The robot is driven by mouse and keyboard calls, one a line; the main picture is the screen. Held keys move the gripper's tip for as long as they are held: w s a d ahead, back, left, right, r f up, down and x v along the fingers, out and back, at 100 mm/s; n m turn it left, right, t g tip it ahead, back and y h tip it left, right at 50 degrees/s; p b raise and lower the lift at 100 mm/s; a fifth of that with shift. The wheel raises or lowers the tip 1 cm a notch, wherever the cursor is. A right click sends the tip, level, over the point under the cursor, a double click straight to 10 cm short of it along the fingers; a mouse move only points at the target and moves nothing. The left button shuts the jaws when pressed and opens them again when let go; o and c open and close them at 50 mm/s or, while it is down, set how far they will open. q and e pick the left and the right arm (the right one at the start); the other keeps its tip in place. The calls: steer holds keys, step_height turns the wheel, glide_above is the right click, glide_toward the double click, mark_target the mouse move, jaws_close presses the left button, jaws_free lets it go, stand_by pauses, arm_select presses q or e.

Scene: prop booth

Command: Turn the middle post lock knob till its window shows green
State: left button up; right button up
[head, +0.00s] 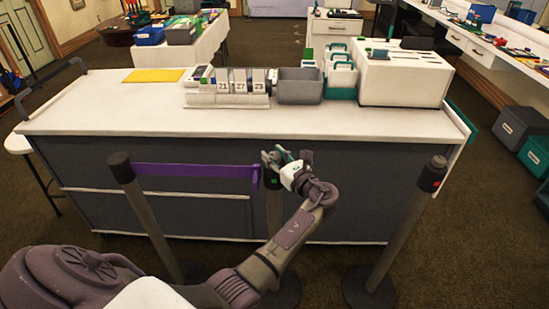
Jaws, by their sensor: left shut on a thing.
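The middle post (274,215) stands in front of the grey cabinet, partly behind my left arm. A small green window (271,181) shows on the front of its dark head. My left gripper (274,158) is at the top of this post, its fingers shut on the lock knob, which they mostly hide. My right gripper is not in view.
A purple belt (195,170) runs from the left post (145,210) to the middle post. The right post (405,230) shows a small red window. A white counter (120,115) behind holds number cards, a grey bin (300,92) and a white box (400,85).

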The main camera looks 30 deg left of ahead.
mark_target(279, 159)
arm_select(q)
steer(key=shift+n+g, duration=0.3)
steer(key=shift+g, duration=0.2)
steer(key=o, duration=1.2)
steer(key=shift+c, duration=0.2)
steer(key=v, duration=0.7)
steer(key=shift+s+d+f, duration=0.1)
steer(key=shift+d+f, duration=0.05)
steer(key=shift+d, duration=0.1)
